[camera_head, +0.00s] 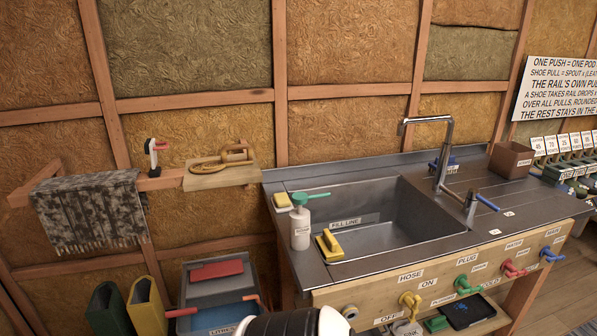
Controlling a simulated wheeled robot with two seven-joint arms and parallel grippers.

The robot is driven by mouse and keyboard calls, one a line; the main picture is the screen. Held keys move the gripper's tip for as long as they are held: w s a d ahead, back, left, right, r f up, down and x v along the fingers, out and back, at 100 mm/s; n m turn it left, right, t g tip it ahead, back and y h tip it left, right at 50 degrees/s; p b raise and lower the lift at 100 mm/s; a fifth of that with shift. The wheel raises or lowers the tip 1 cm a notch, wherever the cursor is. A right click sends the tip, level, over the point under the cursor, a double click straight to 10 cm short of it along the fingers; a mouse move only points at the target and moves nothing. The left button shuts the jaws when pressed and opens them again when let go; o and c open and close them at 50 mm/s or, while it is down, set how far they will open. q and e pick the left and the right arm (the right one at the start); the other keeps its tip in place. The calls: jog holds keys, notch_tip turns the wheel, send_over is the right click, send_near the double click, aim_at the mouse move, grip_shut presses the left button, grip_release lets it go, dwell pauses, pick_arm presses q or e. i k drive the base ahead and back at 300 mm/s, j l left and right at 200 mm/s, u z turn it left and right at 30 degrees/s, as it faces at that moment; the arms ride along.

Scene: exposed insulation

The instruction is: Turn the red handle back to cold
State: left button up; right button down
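A red tap handle (514,269) sits on the wooden front panel below the counter, between a green tap handle (467,285) and a blue one (552,255). The small labels around it are too small to read surely. The chrome sink faucet (443,160) has a blue lever (487,203) pointing right. Another red handle (181,312) sticks out at the lower left beside a grey bin. No word "cold" is legible. Neither gripper shows. A black-and-white rounded part at the bottom edge looks like mine.
A yellow tap handle (410,300) is on the panel. A towel (90,212) hangs on a wall rail. A brown box (511,160) stands right.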

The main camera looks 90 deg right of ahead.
aim_at(506, 264)
jog(key=z, duration=2.55)
